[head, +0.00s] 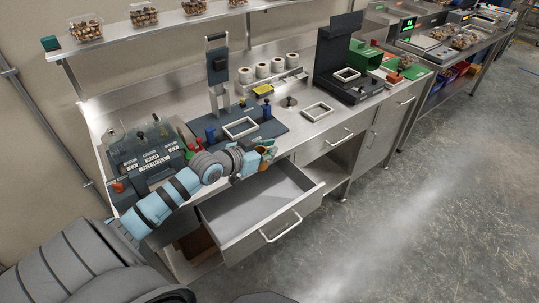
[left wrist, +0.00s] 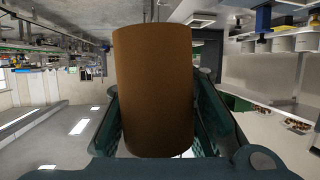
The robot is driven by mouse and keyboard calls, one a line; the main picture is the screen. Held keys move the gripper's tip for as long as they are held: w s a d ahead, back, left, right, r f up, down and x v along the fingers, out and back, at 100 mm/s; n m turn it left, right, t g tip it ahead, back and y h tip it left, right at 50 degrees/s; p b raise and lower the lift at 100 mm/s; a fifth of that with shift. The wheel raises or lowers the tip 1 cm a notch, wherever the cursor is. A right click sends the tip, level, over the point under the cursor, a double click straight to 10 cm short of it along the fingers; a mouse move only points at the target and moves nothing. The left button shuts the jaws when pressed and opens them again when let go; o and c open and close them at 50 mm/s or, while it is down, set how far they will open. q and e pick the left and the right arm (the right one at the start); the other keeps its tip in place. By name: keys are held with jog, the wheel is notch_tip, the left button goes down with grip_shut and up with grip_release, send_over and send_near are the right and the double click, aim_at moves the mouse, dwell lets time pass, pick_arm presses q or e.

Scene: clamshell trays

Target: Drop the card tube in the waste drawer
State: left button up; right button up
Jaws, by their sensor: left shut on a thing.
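My left gripper (head: 266,154) is shut on the brown card tube (head: 265,164). In the left wrist view the tube (left wrist: 153,85) stands large between the two green fingers and hides much of what lies beyond. In the head view only a small part of the tube shows at the fingers. The waste drawer (head: 281,228) is pulled open below the counter, and its grey inside looks empty where visible. The gripper is above the drawer's back part, near the counter's front edge. My right gripper is not in view.
The steel counter (head: 329,123) carries a dark fixture with a white frame (head: 240,127), several white rolls (head: 262,69) and a black machine (head: 340,60). A labelled dark control box (head: 150,160) stands at the left. A shelf (head: 180,22) with clear trays runs above. The floor in front is clear.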

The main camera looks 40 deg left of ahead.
pick_arm(q)
notch_tip(320, 180, down, 7)
jog(key=w+a+n+y, duration=0.1)
jog(key=n+y, duration=0.1)
jog(key=shift+w+f+y+b, duration=0.2)
jog(key=shift+w+y+b, duration=0.1)
jog(key=shift+w, duration=0.1)
jog(key=f+b, duration=1)
jog(key=shift+a, duration=0.2)
jog(key=shift+c, duration=0.2)
jog(key=shift+r, duration=0.1)
jog(key=o, duration=1.1)
jog(key=shift+r, duration=0.1)
